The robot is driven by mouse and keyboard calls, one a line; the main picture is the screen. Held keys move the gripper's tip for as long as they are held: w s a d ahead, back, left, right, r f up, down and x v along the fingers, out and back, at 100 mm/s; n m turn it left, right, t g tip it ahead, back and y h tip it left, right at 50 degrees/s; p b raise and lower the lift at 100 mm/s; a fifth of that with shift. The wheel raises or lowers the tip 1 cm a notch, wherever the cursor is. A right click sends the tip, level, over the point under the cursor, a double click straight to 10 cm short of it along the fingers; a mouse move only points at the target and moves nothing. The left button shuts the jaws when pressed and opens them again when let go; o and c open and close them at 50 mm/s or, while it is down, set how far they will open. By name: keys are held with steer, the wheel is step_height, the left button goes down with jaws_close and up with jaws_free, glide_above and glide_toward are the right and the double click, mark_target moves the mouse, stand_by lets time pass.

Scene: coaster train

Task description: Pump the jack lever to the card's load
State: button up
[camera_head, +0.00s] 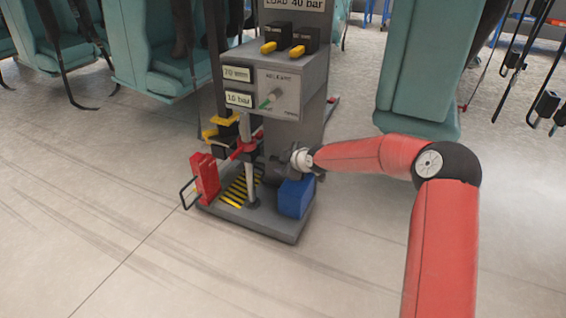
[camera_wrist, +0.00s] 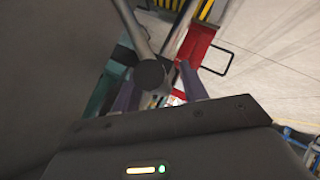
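The card (camera_head: 294,4) at the top of the grey jack stand reads "LOAD 40 bar". Below it, two readouts show "20 mm" (camera_head: 236,73) and "10 bar" (camera_head: 239,99), beside a panel marked RELEASE with a knob (camera_head: 268,99). My gripper (camera_head: 265,165) is low at the stand, close to the upright rod (camera_head: 250,185), partly hidden by my wrist. In the wrist view my gripper's fingers (camera_wrist: 160,88) stand apart. A grey bar with a round dark end (camera_wrist: 150,73), perhaps the lever, shows between them; contact is unclear.
A red block with a black wire handle (camera_head: 205,178) stands at the base's left. A blue box (camera_head: 296,197) is at its right. Teal seats (camera_head: 420,70) stand to the right and left, with hanging straps. The floor (camera_head: 90,220) in front is clear.

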steer(key=shift+r, duration=0.1)
steer(key=p+v, duration=0.1)
steer(key=v, duration=0.6)
steer(key=shift+s+d+r, duration=0.2)
steer(key=shift+s, duration=0.05)
steer(key=shift+c, duration=0.2)
stand_by(2.8)
